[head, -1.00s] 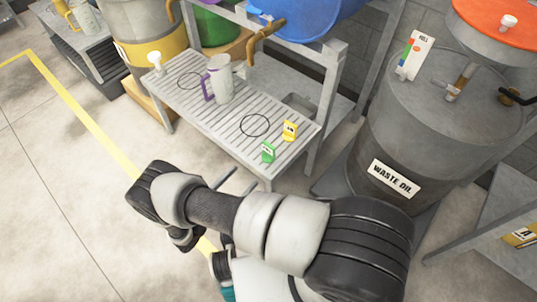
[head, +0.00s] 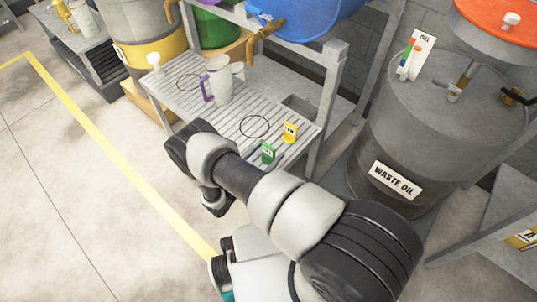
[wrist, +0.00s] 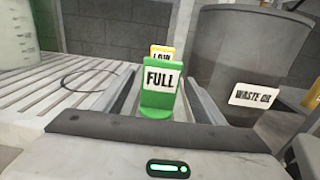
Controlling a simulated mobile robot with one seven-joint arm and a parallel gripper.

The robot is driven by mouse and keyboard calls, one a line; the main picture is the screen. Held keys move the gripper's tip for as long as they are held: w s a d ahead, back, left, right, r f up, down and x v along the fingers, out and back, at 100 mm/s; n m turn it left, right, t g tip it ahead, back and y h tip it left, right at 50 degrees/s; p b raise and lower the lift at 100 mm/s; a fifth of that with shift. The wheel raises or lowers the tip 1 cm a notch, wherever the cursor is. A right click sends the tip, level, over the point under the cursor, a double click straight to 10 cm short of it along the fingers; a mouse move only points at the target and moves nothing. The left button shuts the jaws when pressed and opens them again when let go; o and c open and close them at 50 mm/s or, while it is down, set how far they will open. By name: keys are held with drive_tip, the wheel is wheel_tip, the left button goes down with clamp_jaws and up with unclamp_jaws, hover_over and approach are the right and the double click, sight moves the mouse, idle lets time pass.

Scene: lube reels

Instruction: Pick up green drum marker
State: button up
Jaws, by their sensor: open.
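The green drum marker (head: 268,152), a small upright tag, stands on the front right corner of the slatted shelf. In the wrist view the green marker (wrist: 160,95) faces me with a white "FULL" label. My gripper (wrist: 159,80) is open, with one finger to the left of the green marker and one to its right. I see gaps on both sides; whether the marker lies fully between the fingertips is hard to tell. In the head view my arm hides most of the gripper.
A yellow "LOW" marker (head: 290,132) stands just behind the green one. A black ring (head: 254,126) lies on the slatted shelf (head: 175,98), with a jug (head: 219,80) behind. The waste oil drum (head: 395,140) stands to the right. A shelf post rises nearby.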

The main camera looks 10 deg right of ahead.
drive_tip(key=shift+w+d, duration=0.2)
drive_tip(key=shift+d, duration=0.1)
drive_tip(key=c, duration=1.1)
